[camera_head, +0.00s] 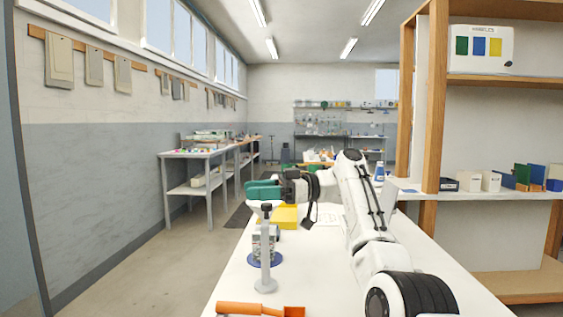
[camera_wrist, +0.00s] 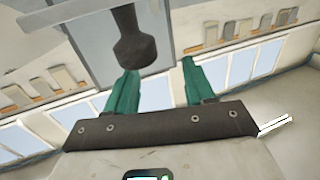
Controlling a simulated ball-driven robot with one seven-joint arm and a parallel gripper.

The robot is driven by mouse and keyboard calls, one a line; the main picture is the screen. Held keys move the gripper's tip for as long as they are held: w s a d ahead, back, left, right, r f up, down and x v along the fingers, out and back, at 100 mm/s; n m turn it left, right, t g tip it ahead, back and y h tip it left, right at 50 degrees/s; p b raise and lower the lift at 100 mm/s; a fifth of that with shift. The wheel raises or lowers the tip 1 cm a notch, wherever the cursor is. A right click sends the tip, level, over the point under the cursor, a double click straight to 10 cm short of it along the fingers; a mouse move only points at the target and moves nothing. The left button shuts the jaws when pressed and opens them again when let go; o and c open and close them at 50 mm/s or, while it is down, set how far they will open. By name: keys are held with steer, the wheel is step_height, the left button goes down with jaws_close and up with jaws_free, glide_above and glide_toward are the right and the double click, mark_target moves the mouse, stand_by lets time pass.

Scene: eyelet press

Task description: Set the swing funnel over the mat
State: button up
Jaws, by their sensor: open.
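A grey post (camera_head: 266,262) with a dark knob on top and a round foot stands on the white table. Just behind it lies a round blue mat (camera_head: 277,260), with a small clear and grey object (camera_head: 257,246) on it, partly hidden by the post. I cannot make out the swing funnel for certain; a pale rounded shape (camera_head: 256,205) shows behind the knob, below my fingers. My gripper (camera_head: 250,190) has teal fingers, open and empty, above and beyond the post. In the wrist view a dark knobbed piece (camera_wrist: 135,48) shows near the left finger of my gripper (camera_wrist: 158,75).
A yellow block (camera_head: 285,216) lies on the table (camera_head: 320,275) behind the mat. An orange tool (camera_head: 240,309) lies at the near edge. A wooden shelf unit (camera_head: 431,110) stands on the right. The floor left of the table is clear.

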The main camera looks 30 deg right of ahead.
steer(key=s+a+r, duration=0.1)
steer(key=s+r, duration=0.8)
steer(key=s, duration=0.4)
steer(key=shift+a+p, duration=0.3)
steer(key=shift+p, duration=0.15)
steer(key=shift+f, duration=0.1)
